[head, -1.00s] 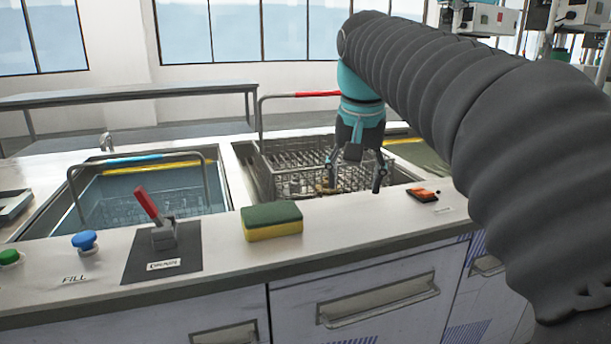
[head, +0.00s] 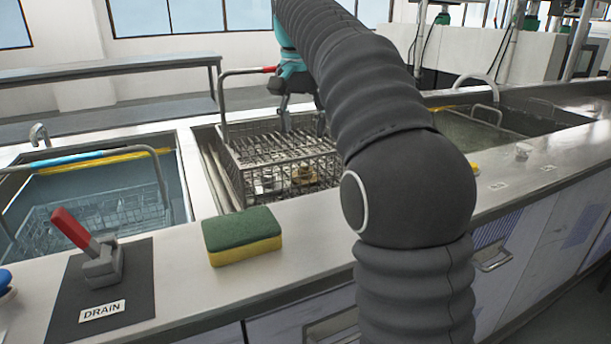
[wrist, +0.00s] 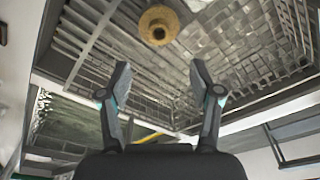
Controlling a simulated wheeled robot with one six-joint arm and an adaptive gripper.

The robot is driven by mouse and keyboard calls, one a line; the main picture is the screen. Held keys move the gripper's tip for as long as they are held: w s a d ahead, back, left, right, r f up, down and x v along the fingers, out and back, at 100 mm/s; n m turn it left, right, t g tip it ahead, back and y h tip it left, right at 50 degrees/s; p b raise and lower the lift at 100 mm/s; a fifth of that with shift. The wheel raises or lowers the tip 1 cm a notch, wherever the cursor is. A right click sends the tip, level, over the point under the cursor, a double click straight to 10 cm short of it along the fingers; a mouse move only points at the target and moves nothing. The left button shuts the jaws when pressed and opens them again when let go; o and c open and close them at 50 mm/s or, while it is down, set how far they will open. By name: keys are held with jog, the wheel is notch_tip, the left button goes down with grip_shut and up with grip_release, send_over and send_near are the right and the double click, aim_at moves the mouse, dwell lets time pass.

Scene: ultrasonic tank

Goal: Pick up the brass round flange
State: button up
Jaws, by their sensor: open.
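The brass round flange (wrist: 158,25) lies in the wire basket (wrist: 92,45) in the wrist view, at the top of the picture beyond my fingertips. In the head view, a small brass-coloured piece (head: 304,173) shows through the mesh of the basket (head: 240,190), but its shape is too small to make out. My gripper (wrist: 160,67) is open and empty, with its fingers spread and apart from the flange. In the head view my gripper (head: 303,118) hangs over the basket's right rear part, partly hidden by my arm.
The basket has a tall handle (head: 223,105) with a red grip. A green-yellow sponge (head: 242,238) and red drain lever (head: 88,240) are on the front counter. A water-filled tank (head: 90,195) is left, another basin (head: 470,130) right.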

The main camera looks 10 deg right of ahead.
jog(key=f, duration=0.4)
jog(key=shift+w+d+f, duration=0.2)
jog(key=shift+d+f, duration=0.05)
notch_tip(320, 180, down, 4)
jog(key=shift+r, duration=0.1)
jog(key=shift+w+f, duration=0.1)
jog(key=shift+f, duration=0.6)
grip_shut()
